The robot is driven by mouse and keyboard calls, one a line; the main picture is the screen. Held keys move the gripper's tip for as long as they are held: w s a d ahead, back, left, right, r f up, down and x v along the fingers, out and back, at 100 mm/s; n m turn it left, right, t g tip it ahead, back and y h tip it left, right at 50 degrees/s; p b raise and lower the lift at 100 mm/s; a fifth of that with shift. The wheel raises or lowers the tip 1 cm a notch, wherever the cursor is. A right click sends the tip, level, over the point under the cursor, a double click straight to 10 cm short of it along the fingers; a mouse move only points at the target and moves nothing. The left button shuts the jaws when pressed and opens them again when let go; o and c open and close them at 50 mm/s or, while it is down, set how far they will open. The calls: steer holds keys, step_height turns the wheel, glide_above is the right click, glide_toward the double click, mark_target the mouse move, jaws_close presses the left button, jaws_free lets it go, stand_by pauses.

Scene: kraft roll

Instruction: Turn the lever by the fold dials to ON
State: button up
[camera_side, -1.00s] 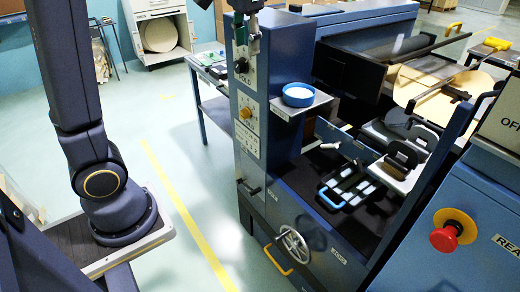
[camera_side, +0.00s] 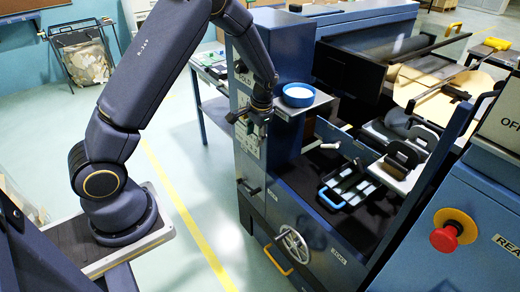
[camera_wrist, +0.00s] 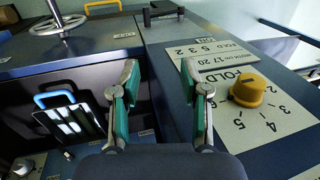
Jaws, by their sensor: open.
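The lever (camera_side: 249,188) is a small dark handle low on the narrow blue front panel, under the white fold plate. It also shows at the top of the wrist view (camera_wrist: 162,12), beyond my fingertips. A yellow fold dial (camera_wrist: 248,90) on a numbered white plate (camera_wrist: 270,118) is just right of my fingers in the wrist view. My gripper (camera_side: 250,120) is in front of the panel, above the lever and apart from it, and covers part of the plate. Its green-padded fingers (camera_wrist: 160,75) are open with nothing between them.
A shelf with a white-filled blue dish (camera_side: 298,94) juts out right of my gripper. A handwheel (camera_side: 294,246) and a yellow handle (camera_side: 278,260) are low on the machine front. A blue-handled tray (camera_side: 346,190) lies inside. The floor left of the panel is clear.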

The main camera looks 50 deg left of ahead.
glide_toward(251, 193)
steer(key=x, duration=1)
steer(key=shift+f, duration=0.4)
jaws_close()
